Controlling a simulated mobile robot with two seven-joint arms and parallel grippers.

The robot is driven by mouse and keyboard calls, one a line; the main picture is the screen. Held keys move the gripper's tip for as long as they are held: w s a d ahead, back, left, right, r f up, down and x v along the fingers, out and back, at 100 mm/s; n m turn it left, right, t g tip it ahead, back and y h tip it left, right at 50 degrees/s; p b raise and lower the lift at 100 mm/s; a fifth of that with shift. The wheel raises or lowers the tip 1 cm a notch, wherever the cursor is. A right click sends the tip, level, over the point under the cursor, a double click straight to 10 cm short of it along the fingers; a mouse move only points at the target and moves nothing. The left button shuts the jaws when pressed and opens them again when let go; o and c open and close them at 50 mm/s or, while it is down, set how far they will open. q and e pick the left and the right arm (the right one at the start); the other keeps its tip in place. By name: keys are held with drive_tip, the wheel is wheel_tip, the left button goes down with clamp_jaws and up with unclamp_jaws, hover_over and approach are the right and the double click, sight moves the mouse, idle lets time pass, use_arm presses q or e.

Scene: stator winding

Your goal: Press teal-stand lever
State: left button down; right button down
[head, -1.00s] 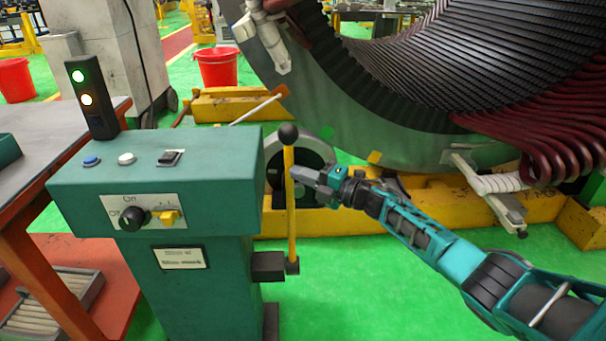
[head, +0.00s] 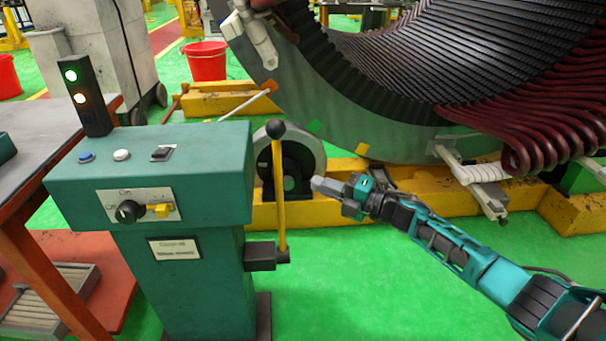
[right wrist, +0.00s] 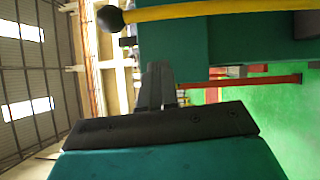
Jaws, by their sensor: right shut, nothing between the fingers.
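The teal stand (head: 200,225) is at the left of the head view. Its lever (head: 281,200) is a yellow rod with a black ball knob (head: 275,129), nearly upright, pivoting on a dark block (head: 262,256) at the stand's right side. My right gripper (head: 318,184) is shut and empty, to the right of the rod below the knob, with a visible gap in the picture. In the right wrist view the rod (right wrist: 215,11) runs across the top, above the closed fingers (right wrist: 158,80).
The large stator ring (head: 370,130) with dark red coils (head: 560,120) stands on yellow beams behind. Green floor is free right of the stand.

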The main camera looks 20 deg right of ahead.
use_arm(q)
drive_tip(key=shift+w+r, duration=0.35)
drive_tip(key=shift+r, duration=0.05)
use_arm(e)
drive_tip(key=shift+v, duration=1.15)
use_arm(q)
drive_tip(key=shift+s, duration=0.1)
